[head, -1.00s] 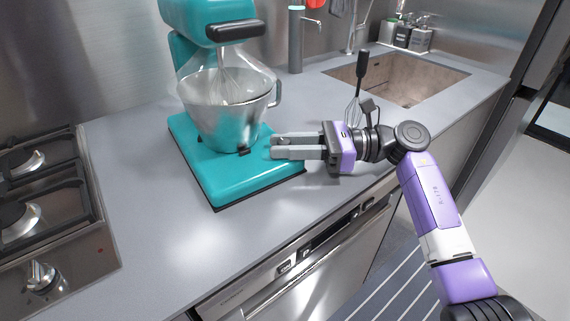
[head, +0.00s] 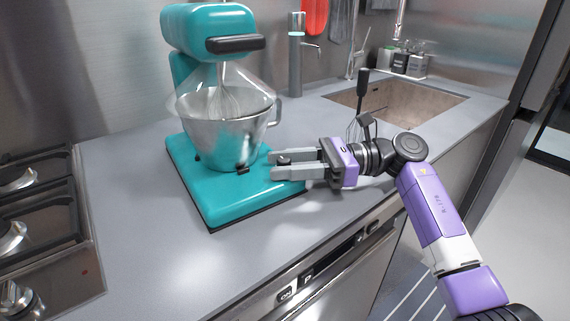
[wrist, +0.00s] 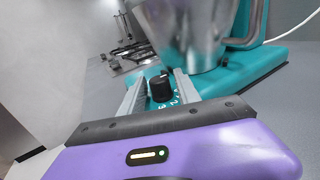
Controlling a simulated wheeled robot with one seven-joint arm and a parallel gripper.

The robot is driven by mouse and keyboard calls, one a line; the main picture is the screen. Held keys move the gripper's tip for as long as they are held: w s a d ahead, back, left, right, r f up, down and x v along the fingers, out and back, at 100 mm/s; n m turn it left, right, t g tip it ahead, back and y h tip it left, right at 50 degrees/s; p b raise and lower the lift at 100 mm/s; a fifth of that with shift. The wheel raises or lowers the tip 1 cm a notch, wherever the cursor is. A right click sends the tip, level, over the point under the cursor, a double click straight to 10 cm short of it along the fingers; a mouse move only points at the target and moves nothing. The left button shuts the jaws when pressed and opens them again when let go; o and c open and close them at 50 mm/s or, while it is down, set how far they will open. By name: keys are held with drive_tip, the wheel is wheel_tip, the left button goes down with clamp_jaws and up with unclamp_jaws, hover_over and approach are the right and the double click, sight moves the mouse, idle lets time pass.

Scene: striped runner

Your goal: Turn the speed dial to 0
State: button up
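The teal stand mixer (head: 212,57) stands on the counter with a metal bowl (head: 222,133) on its base. The speed dial (wrist: 160,87) is a black knob on the side of the mixer's teal base, with white numerals beside it; a 3 and a 2 seem readable in the wrist view. I cannot tell its exact setting. In the head view the dial is hidden by my fingers. My gripper (head: 273,165) is level at the right side of the base. In the wrist view my gripper (wrist: 159,78) is open, its two grey fingers on either side of the dial, with no clear contact.
A whisk with a black handle (head: 362,88) stands behind my wrist. The sink (head: 400,100) lies at the back right and the gas stove (head: 40,215) at the left. The counter in front of the mixer (head: 150,240) is clear.

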drive_tip(key=shift+o, duration=0.2)
drive_tip(key=shift+w+d, duration=0.2)
drive_tip(key=shift+d, duration=3.7)
drive_tip(key=shift+d, duration=0.15)
